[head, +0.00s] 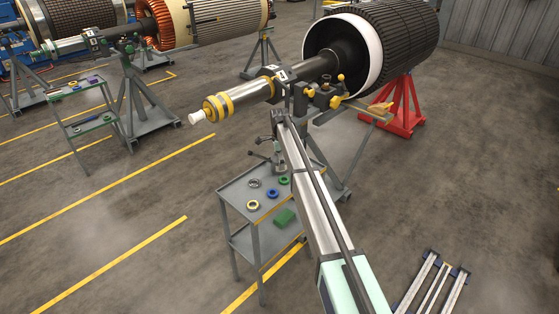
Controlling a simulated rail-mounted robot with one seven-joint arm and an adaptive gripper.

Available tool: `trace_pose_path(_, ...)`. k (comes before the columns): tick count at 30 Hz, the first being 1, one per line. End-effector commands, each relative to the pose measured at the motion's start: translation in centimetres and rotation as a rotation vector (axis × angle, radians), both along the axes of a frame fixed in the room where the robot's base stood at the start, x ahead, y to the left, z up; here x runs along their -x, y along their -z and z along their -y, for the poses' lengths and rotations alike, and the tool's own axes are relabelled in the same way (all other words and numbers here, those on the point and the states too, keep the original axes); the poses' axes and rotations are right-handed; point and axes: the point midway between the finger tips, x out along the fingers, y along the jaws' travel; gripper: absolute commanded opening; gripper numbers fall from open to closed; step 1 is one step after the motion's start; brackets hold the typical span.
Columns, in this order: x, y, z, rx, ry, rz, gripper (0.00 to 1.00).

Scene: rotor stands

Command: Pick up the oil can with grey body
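I cannot make out the oil can with grey body for sure. A small dark and grey shape with thin projecting ends (262,147) shows at the back of the cart's top tray, beside my arm; it may be an oil can or part of my gripper. My arm reaches from the bottom of the picture up over the right side of the grey cart (232,194). Its far end lies near the back of the cart, below the rotor shaft. My gripper's fingers are not clear there, and my arm hides part of the tray.
The top tray holds a grey ring (254,183), a green ring (285,180), a blue ring (272,193) and a yellow ring (252,205). A green box (284,217) lies below. A large rotor (395,45) on a red stand (403,108) is behind.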

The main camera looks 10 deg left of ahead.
Motion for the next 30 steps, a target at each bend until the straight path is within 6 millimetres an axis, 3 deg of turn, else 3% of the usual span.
trace_pose_path(6, 0.0, 0.2, 0.0, 0.0, 0.0, 0.001, 1.0)
trace_pose_path(12, 0.0, 0.2, 0.0, 0.0, 0.0, 0.0, 0.33)
trace_pose_path(23, 0.0, 0.0, 0.0, 0.0, 0.0, 0.001, 0.33)
trace_pose_path(30, 0.0, -1.7, 0.0, -0.001, 0.0, 0.002, 0.33)
